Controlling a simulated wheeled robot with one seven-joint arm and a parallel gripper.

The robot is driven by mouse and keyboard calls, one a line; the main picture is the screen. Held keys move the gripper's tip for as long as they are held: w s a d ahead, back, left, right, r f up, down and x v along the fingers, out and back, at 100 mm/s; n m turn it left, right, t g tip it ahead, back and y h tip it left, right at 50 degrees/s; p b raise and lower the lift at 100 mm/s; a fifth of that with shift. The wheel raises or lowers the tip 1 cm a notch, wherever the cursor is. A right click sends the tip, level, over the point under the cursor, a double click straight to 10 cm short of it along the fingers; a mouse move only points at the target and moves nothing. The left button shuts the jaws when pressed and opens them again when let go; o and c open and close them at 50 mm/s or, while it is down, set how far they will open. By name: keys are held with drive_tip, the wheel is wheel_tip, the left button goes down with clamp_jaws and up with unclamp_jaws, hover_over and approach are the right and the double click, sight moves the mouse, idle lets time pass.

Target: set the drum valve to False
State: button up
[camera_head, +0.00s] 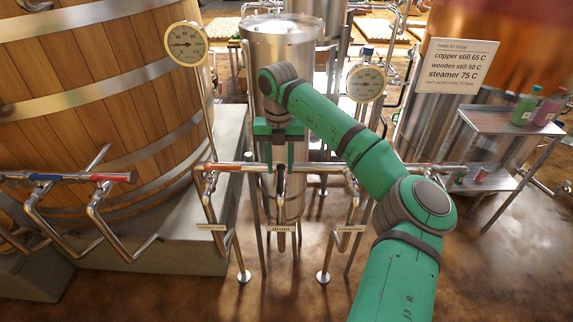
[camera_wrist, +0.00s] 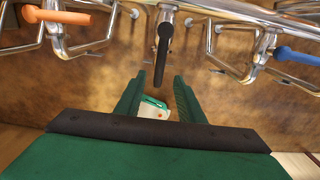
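The drum valve's dark handle (camera_head: 282,182) hangs down from the metal pipe in front of the steel drum (camera_head: 283,60), above a small "drum" label (camera_head: 281,229). In the wrist view the handle (camera_wrist: 162,52) points toward my gripper. My gripper (camera_head: 278,172) is at the handle, with its green fingers spread. In the wrist view my gripper (camera_wrist: 156,85) shows a finger on each side of the handle's line, with visible gaps. The handle's free end lies close to the fingertip line. Whether the fingers overlap it in depth is hard to tell.
Other valves flank this one: an orange handle (camera_wrist: 55,15) left and a blue handle (camera_wrist: 297,56) right. A wooden vat (camera_head: 90,100) stands left. A bottle shelf (camera_head: 500,120) and a temperature sign (camera_head: 458,66) are right. Two dial gauges (camera_head: 186,43) (camera_head: 366,83) stand nearby.

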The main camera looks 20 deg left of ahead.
sight(280, 182)
drive_tip(key=shift+f, duration=2.5)
drive_tip(key=shift+f, duration=0.1)
drive_tip(key=shift+f, duration=1.25)
clamp_jaws()
